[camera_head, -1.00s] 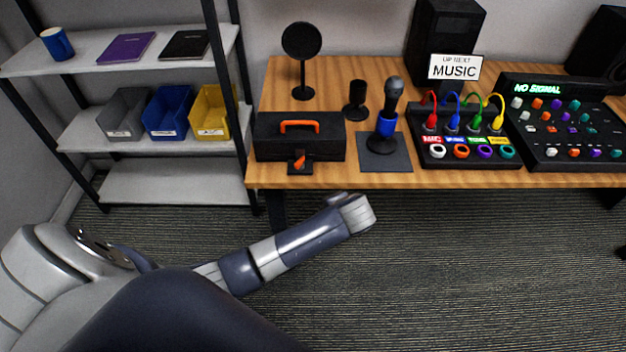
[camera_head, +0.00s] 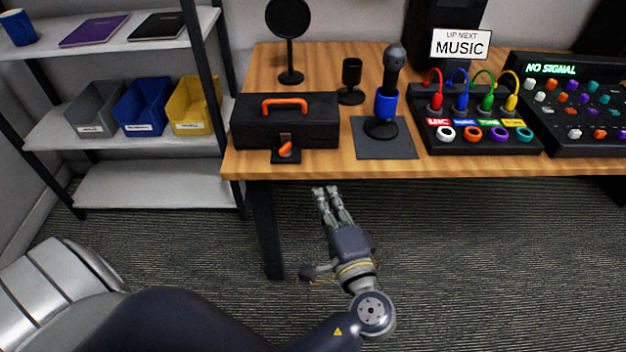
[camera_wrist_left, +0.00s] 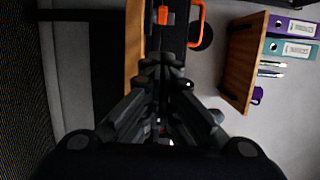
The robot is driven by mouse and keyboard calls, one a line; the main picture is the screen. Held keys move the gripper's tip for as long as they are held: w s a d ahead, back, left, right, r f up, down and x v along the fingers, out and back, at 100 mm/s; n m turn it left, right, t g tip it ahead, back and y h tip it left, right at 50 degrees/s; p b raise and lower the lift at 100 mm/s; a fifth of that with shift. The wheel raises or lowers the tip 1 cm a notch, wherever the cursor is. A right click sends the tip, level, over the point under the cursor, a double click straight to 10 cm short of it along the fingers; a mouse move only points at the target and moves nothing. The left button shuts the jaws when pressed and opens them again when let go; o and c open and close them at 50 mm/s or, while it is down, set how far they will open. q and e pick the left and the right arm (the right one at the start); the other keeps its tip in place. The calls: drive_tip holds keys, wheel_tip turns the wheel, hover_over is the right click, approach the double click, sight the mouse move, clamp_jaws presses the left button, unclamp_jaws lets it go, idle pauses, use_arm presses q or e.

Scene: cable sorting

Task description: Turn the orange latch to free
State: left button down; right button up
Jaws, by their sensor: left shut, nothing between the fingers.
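The orange latch (camera_head: 286,149) sits on a small black plate at the front of the black case (camera_head: 325,133), near the table's front edge. The latch tilts up to the right. The case has an orange handle (camera_head: 285,104) on top. My left gripper (camera_head: 327,190) is in front of the table edge, below and a little right of the latch, apart from it. Its fingers are close together and empty. In the left wrist view the latch (camera_wrist_left: 164,14) shows beyond the fingers (camera_wrist_left: 162,62), near the top. My right gripper is not in view.
A microphone on a stand (camera_head: 390,92) rests on a dark mat (camera_head: 398,150) right of the case. A mixer with coloured cables (camera_head: 468,122) is further right. A shelf (camera_head: 135,155) with bins stands at the left. The floor before the table is clear.

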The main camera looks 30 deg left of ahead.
sight(299, 169)
use_arm(q)
drive_tip(key=x, duration=0.8)
drive_tip(key=shift+w+a, duration=0.2)
drive_tip(key=shift+a, duration=0.05)
drive_tip(key=a, duration=0.3)
drive_tip(key=shift+w+a, duration=0.2)
drive_tip(key=shift+a, duration=0.55)
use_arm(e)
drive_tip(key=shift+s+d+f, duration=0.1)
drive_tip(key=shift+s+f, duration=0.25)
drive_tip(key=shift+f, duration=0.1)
use_arm(q)
drive_tip(key=shift+w+f, duration=0.1)
drive_tip(key=shift+w, duration=0.05)
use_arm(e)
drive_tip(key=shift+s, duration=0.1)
